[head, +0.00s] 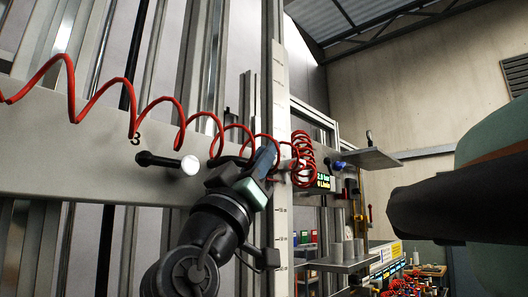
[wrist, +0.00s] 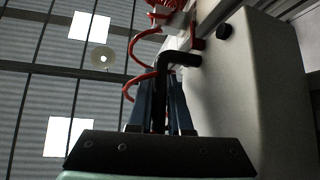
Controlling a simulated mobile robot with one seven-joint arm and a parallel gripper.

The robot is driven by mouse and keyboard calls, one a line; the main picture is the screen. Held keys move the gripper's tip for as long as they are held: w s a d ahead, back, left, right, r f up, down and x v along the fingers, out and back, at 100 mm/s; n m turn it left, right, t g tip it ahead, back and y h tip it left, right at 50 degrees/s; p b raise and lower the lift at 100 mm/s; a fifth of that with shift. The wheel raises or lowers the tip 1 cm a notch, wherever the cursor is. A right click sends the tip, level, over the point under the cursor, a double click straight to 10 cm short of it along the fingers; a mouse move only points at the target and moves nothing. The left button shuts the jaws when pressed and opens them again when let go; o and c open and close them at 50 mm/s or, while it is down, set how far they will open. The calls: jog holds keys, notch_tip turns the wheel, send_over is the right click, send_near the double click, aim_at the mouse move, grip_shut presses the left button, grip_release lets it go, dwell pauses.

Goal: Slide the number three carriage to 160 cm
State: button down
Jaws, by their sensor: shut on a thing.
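The number three carriage (head: 60,150) is a wide grey beam marked "3", crossing the left half of the head view. An upright white scale (head: 281,205) with small marks stands at its right; I cannot read the carriage's position on it. My gripper (head: 264,160) is in front of the beam, just left of the scale. In the wrist view my gripper (wrist: 160,100) is shut on a black bent handle (wrist: 178,58) beside a pale grey panel (wrist: 240,100).
A coiled red hose (head: 180,125) hangs across the beam and passes close to my gripper. A black peg with a white end (head: 170,163) sticks out of the beam. A small lit display (head: 323,181) and a grey shelf (head: 365,158) are at the right.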

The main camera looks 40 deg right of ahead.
jog(key=shift+w+d+f, duration=0.1)
jog(key=shift+d+f, duration=0.05)
jog(key=shift+f, duration=0.3)
jog(key=c, duration=1.2)
grip_release()
jog(key=shift+o, duration=0.4)
jog(key=shift+r, duration=0.1)
jog(key=b+v, duration=0.4)
jog(key=v, duration=0.9)
jog(key=shift+b, duration=0.35)
